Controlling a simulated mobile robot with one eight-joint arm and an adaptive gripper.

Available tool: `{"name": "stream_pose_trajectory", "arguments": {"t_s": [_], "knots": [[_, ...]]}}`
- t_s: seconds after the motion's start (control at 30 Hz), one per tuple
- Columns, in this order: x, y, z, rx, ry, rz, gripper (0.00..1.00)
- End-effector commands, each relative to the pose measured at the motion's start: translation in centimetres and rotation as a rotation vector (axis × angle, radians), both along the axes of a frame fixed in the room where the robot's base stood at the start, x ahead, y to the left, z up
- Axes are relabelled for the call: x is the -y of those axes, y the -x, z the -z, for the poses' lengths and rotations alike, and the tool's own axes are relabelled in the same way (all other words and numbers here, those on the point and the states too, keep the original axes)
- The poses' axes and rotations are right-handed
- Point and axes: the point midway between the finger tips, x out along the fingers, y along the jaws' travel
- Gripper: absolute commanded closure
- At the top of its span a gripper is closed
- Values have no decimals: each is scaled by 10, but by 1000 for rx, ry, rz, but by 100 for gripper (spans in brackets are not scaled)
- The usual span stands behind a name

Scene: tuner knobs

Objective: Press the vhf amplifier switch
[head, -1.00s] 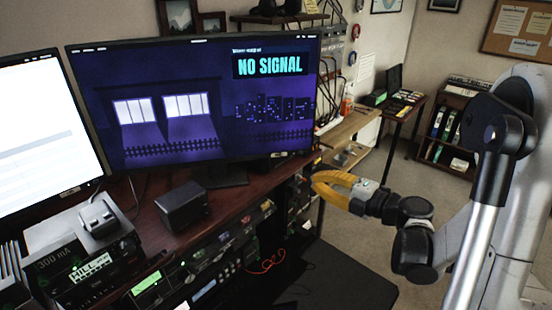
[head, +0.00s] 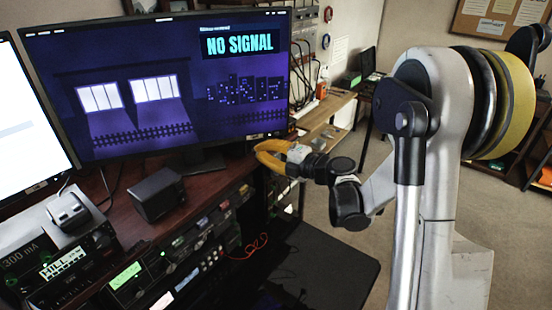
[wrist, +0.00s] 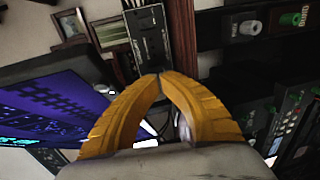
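My gripper (head: 258,152) has yellow fingers and hovers in front of the desk's right end, beside the monitor's lower right corner. In the wrist view its fingertips (wrist: 161,76) meet, with nothing visible between them. I cannot make out which control is the vhf amplifier switch. The rack of radio equipment (head: 203,232) under the desktop edge has several knobs, lit displays and small buttons. In the wrist view, dark panels with knobs (wrist: 250,27) stand at the upper right, apart from the fingers.
A large monitor (head: 150,140) reading NO SIGNAL stands on the desk. A black box (head: 157,194) sits in front of it, and a radio (head: 60,268) lies at the lower left. A wooden shelf (head: 325,108) is behind my gripper. Carpet (head: 310,215) is open at right.

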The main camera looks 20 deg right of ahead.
Motion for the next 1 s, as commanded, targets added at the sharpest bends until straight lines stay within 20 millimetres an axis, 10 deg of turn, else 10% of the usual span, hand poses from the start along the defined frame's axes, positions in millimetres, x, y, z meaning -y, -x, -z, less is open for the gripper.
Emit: {"name": "stream_pose_trajectory", "arguments": {"t_s": [1.0], "knots": [[-17,-26,7,78,-52,0,100]]}}
